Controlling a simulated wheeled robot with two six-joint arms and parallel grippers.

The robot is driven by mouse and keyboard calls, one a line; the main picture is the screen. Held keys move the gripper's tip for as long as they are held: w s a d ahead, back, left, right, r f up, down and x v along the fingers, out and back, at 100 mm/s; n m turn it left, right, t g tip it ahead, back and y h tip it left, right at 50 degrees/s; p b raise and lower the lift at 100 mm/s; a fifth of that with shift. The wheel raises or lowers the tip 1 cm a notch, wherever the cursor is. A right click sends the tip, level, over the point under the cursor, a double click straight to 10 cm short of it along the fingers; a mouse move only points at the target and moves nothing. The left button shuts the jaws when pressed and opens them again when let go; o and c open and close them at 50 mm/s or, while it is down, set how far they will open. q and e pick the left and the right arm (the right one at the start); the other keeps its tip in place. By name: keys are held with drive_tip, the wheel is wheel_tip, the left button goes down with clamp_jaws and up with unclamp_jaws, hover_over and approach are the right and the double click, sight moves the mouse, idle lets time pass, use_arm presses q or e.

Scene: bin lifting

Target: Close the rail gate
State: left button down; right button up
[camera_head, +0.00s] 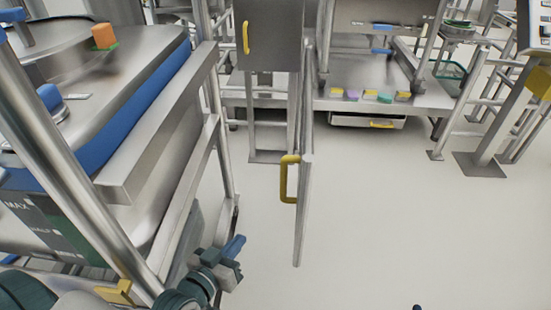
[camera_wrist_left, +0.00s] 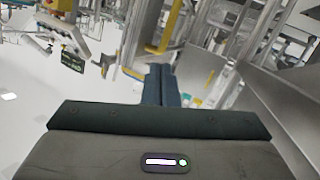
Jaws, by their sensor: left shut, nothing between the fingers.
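The rail gate (camera_head: 304,200) is a narrow metal panel seen nearly edge-on in the head view. It stands out over the open floor and has a yellow handle (camera_head: 287,178) on its left side. My left gripper (camera_head: 234,246) is low beside the vat frame, to the left of and nearer than the handle, touching neither handle nor gate. In the left wrist view its two dark fingers (camera_wrist_left: 160,85) are together with nothing between them. A yellow bar shows beyond them; I cannot tell if it is the gate handle. My right gripper cannot be made out.
A steel vat with a blue band (camera_head: 130,105) and metal rails fill the left. A grey cabinet (camera_head: 270,35) stands behind the gate. A bench (camera_head: 345,101) holds several coloured blocks at the back. The floor (camera_head: 400,220) right of the gate is clear.

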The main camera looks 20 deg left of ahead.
use_arm(q)
drive_tip(key=w+a+r+n+t+y+p, duration=0.1)
drive_tip(key=w+a+n+t+p, duration=0.15)
drive_tip(key=w+n, duration=0.85)
drive_tip(key=w+a+r+n+t+y+p, duration=0.15)
drive_tip(key=w+n+p, duration=0.25)
drive_tip(key=w, duration=1.5)
drive_tip(key=shift+g, duration=0.4)
drive_tip(key=s+d, duration=0.2)
drive_tip(key=d, duration=0.1)
drive_tip(key=shift+s+d+f, duration=0.1)
drive_tip(key=shift+s+f, duration=0.05)
drive_tip(key=shift+f, duration=0.25)
use_arm(e)
drive_tip(key=s+d+f+g+h, duration=0.1)
drive_tip(key=s+d+f+g, duration=0.1)
drive_tip(key=s+g, duration=0.7)
drive_tip(key=shift+d+n+h, duration=0.4)
drive_tip(key=shift+s+f, duration=0.1)
use_arm(q)
drive_tip(key=shift+d, duration=0.1)
